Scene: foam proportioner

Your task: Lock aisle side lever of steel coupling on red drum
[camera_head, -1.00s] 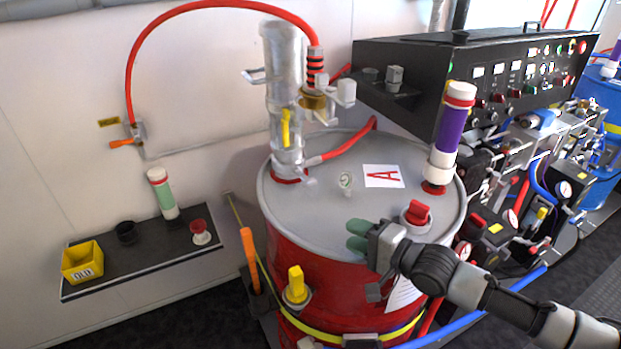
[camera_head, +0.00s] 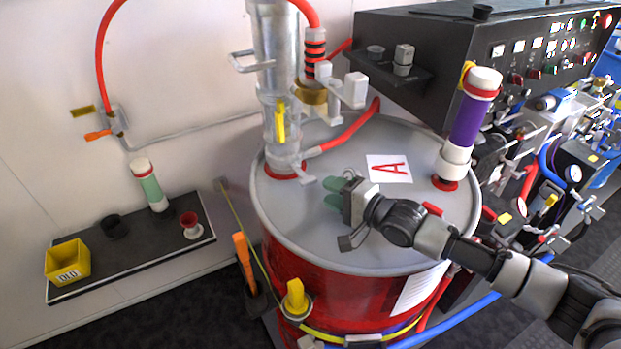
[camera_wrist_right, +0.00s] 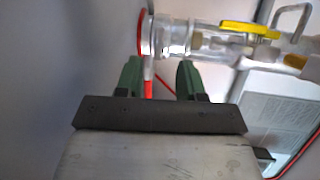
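The red drum (camera_head: 335,285) has a grey top with a clear-metallic steel coupling (camera_head: 279,122) standing upright at its back left. A yellow handle (camera_head: 280,122) is on the coupling's front. A small pale lever (camera_head: 305,182) sticks out at its base, toward my right gripper. My right gripper (camera_head: 337,196) is above the drum top, just right of and in front of the coupling's base, apart from it. In the right wrist view its green fingers (camera_wrist_right: 160,78) are open and empty, with the coupling (camera_wrist_right: 190,38) beyond them. My left gripper is out of view.
A purple-banded cylinder (camera_head: 468,125) stands at the drum's right. A red hose (camera_head: 345,132) runs to the coupling. A black control panel (camera_head: 480,50) is behind. A wall shelf (camera_head: 130,249) at left holds a yellow box (camera_head: 68,263). The drum's front left top is clear.

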